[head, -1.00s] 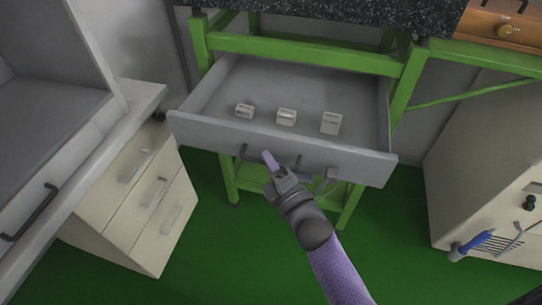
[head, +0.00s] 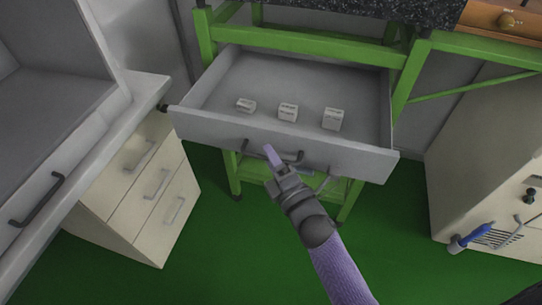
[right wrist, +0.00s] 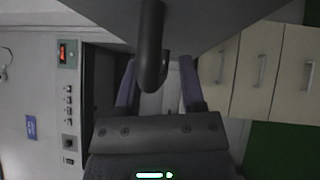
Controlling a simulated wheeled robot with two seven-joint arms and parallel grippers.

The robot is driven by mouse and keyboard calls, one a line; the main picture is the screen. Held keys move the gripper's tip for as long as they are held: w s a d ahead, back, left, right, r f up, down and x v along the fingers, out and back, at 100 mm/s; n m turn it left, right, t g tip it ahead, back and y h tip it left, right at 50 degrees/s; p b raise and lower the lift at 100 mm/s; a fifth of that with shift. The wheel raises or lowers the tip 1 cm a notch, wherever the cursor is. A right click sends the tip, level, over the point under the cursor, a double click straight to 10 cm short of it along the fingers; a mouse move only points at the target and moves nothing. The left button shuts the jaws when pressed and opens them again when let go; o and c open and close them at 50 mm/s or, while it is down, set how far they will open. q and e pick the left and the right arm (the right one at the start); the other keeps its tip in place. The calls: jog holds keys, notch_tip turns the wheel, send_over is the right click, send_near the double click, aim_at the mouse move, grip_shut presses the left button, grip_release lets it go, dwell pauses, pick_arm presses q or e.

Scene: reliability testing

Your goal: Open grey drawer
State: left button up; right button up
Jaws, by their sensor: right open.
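The grey drawer (head: 212,126) hangs under the dark speckled worktop in the green frame and stands pulled well out. Three small white boxes lie inside it, at the left (head: 246,105), middle (head: 288,112) and right (head: 333,119). Its dark bar handle (head: 297,159) is on the front panel, partly hidden by my gripper. My right gripper (head: 270,153) is at this handle, in front of the panel. In the right wrist view the handle (right wrist: 152,50) reaches down between the two spread fingers (right wrist: 158,88), with space on both sides. My left gripper is not in view.
The green frame (head: 310,50) surrounds the drawer. A grey unit with a dark handle (head: 38,200) and a cream drawer cabinet (head: 150,195) stand at the left. A cream cabinet with tools (head: 480,170) is at the right. The green floor (head: 240,255) in front is clear.

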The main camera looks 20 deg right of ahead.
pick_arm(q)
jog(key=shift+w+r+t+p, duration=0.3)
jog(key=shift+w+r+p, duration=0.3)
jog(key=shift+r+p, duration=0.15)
pick_arm(e)
jog(key=v, duration=0.9)
jog(key=shift+s, duration=0.25)
jog(key=shift+f, duration=0.1)
